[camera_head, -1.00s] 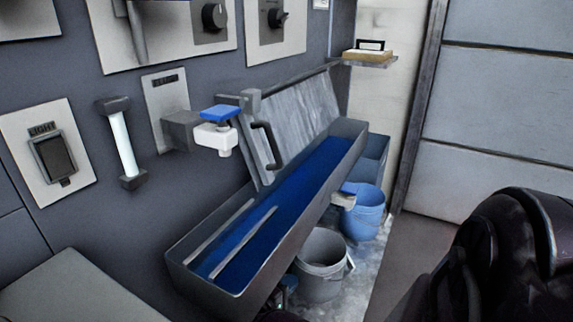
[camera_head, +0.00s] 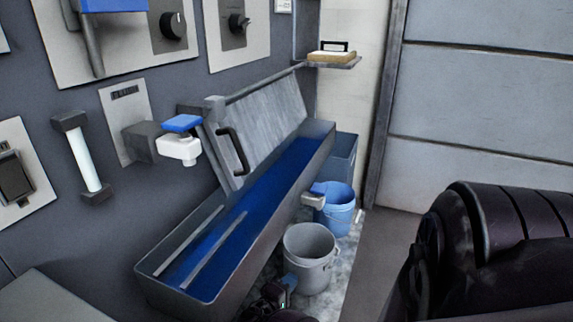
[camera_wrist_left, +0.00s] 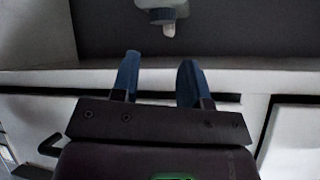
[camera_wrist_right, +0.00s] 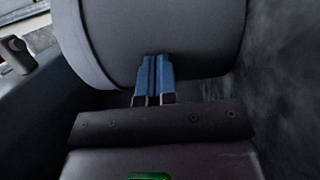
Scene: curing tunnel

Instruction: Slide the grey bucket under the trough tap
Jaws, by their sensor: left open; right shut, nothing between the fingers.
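The grey bucket (camera_head: 312,275) stands upright on the floor beside the trough (camera_head: 232,268), in front of the blue bucket. My right gripper (camera_head: 290,279) is low at the bucket's near left side. In the right wrist view, its shut, empty blue fingers (camera_wrist_right: 156,65) point at the curved wall of the grey bucket (camera_wrist_right: 195,35); whether they touch is hard to tell. My left gripper (camera_wrist_left: 158,65) is open and empty in the left wrist view.
A blue bucket (camera_head: 338,215) stands close by the tap, just past the grey one. A wall-mounted blue and white dispenser (camera_head: 180,140) overhangs the trough's left side. Open floor (camera_head: 365,265) lies right of the buckets. A large dark rounded shape fills the lower right.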

